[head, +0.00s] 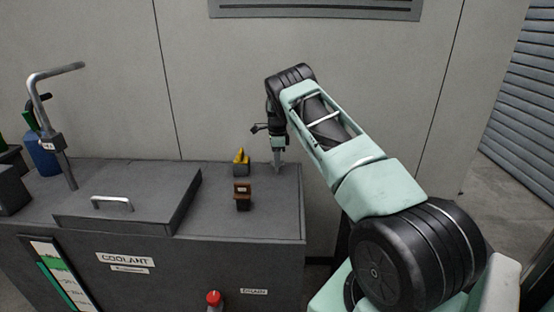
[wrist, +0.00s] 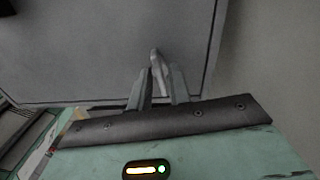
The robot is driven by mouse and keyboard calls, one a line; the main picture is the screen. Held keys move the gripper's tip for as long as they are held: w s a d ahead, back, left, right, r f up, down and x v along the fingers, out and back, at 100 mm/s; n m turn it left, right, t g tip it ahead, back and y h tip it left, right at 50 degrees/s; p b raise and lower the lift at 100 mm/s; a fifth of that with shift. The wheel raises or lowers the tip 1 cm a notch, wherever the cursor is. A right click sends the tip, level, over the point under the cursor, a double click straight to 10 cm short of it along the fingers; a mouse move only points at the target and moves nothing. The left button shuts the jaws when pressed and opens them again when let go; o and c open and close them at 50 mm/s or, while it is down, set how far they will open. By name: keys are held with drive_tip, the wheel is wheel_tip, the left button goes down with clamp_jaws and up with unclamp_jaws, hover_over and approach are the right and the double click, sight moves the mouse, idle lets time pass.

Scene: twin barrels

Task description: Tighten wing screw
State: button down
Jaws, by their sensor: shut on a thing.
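My gripper (head: 277,152) points down over the back right part of the dark grey coolant cabinet top. It is shut on a small light-grey upright piece, which looks like the wing screw (head: 277,166). In the wrist view, my gripper (wrist: 161,78) has the wing screw (wrist: 156,59) between its two fingers, and its tip sticks out past them. The fingers hide the lower part of the screw. Its thread and how deep it sits cannot be seen.
A lid with a handle (head: 112,201) and a bent pipe (head: 57,130) are farther left. The wall is close behind.

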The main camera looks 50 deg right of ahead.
drive_tip(key=shift+w+r+m, duration=0.15)
drive_tip(key=shift+r+m, duration=0.2)
drive_tip(key=shift+m, duration=0.45)
drive_tip(key=shift+d, duration=0.1)
drive_tip(key=c, duration=1.6)
unclamp_jaws()
drive_tip(key=shift+o, duration=0.2)
drive_tip(key=shift+f, duration=0.15)
wheel_tip(320, 180, up, 18)
drive_tip(key=shift+f, duration=0.25)
